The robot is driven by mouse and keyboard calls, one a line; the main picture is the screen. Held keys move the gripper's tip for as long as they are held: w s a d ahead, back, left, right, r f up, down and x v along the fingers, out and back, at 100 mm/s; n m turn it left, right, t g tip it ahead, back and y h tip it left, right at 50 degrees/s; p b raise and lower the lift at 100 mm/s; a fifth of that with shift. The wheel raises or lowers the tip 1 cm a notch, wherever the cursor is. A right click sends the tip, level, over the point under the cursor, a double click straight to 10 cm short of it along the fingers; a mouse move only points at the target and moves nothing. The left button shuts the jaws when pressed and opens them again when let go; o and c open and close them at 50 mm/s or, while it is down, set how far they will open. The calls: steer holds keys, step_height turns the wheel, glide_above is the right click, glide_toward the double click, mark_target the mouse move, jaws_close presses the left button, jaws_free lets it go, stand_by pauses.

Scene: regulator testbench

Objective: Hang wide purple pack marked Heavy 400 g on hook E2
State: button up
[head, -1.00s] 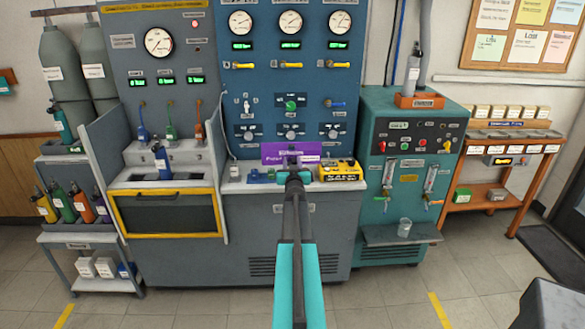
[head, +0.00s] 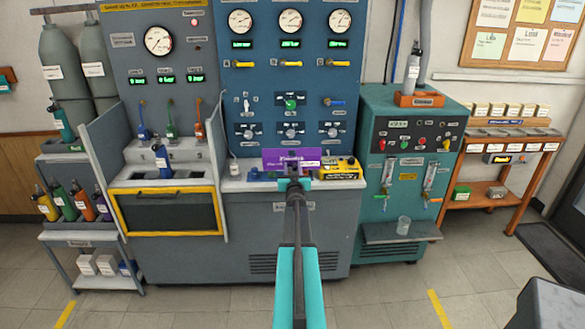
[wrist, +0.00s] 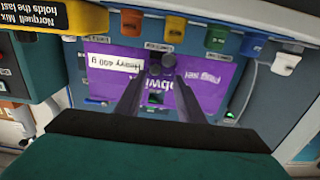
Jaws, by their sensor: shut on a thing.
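The wide purple pack (head: 276,158) is in front of the blue panel in the head view, just above the bench front. In the wrist view the pack (wrist: 205,95) shows upside down, with a white label reading Heavy 400 g. My gripper (head: 294,172) is shut on the pack near the middle of its width. Its two dark fingers (wrist: 167,74) reach onto the pack in the wrist view. A dark round part shows between the fingertips. I cannot make out hook E2 in either view.
A yellow box (head: 341,169) stands on the bench right of the pack. Several small coloured blocks and a white bottle (head: 234,168) stand to its left. The blue panel (head: 290,80) with gauges and yellow handles rises behind. A teal cabinet (head: 410,150) is to the right.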

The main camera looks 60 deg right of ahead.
steer(key=shift+f+b, duration=0.3)
steer(key=shift+b, duration=0.15)
steer(key=o, duration=1.2)
steer(key=shift+r, duration=0.15)
steer(key=shift+r+p, duration=0.35)
steer(key=shift+p, duration=0.25)
steer(key=shift+s+a+f+b, duration=0.2)
steer(key=shift+a+b, duration=0.1)
steer(key=shift+a, duration=0.05)
steer(key=shift+b+v, duration=1.25)
steer(key=shift+v, duration=4.35)
steer(key=shift+s+r, duration=0.1)
